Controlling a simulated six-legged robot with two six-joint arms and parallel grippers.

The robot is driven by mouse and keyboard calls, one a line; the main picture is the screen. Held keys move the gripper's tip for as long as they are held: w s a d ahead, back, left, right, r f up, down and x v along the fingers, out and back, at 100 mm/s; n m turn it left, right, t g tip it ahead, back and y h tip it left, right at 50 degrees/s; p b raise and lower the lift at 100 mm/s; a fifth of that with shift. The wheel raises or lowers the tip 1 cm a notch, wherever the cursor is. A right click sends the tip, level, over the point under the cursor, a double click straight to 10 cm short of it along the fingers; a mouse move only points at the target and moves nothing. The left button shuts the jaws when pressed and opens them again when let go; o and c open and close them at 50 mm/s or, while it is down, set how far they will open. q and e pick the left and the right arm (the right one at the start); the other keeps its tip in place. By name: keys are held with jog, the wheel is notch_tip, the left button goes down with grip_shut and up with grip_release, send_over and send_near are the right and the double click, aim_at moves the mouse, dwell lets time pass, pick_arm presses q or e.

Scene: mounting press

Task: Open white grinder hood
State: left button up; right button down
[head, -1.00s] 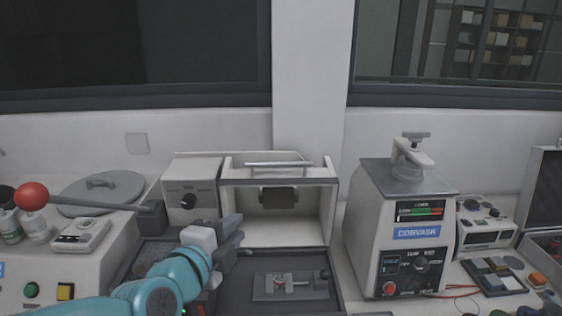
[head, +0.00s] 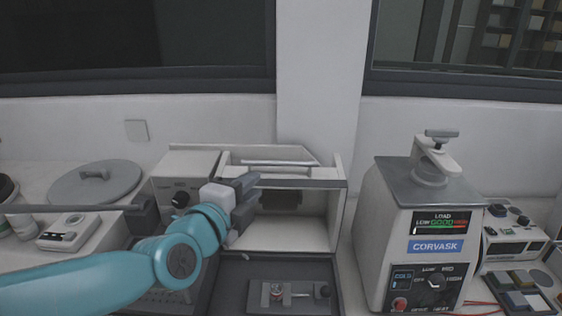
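The white grinder (head: 290,234) stands at the middle, with its front opening uncovered and a dark block (head: 281,199) visible inside. Its hood (head: 310,183) sits at the top, with a grey front edge and a metal bar handle (head: 277,163) above it. My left gripper (head: 248,197) is in front of the hood's left side, below and left of the handle. Its fingers look apart, with nothing seen between them. It covers the opening's left edge; contact with the hood cannot be told. My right gripper is not in view.
A small vise (head: 288,293) lies on the dark tray below the opening. A control box with a black knob (head: 180,199) stands left of the grinder. The CORVASK press (head: 420,235) stands close on the right. A round grey lid (head: 95,183) lies at left.

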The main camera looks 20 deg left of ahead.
aim_at(279, 164)
pick_arm(q)
jog(key=w, duration=0.4)
jog(key=w+d+f+p, duration=0.1)
jog(key=w, duration=0.4)
jog(key=w+d+p, duration=0.1)
jog(key=w, duration=0.3)
jog(key=shift+w+f, duration=0.15)
jog(key=shift+f, duration=0.1)
jog(key=shift+a, duration=0.15)
grip_shut()
jog(key=shift+m+t, duration=0.4)
jog(key=shift+t, duration=0.5)
jog(key=shift+s+d+f+b, duration=0.1)
jog(key=shift+s+d+b, duration=0.1)
jog(key=shift+s+b, duration=0.65)
jog(key=shift+s+d+r+b, duration=0.1)
jog(key=shift+s+d+b, duration=0.15)
jog(key=shift+s+b, duration=0.5)
jog(key=shift+s+d+f+b, duration=0.1)
jog(key=shift+s+d+b, duration=0.1)
jog(key=shift+s+b, duration=0.65)
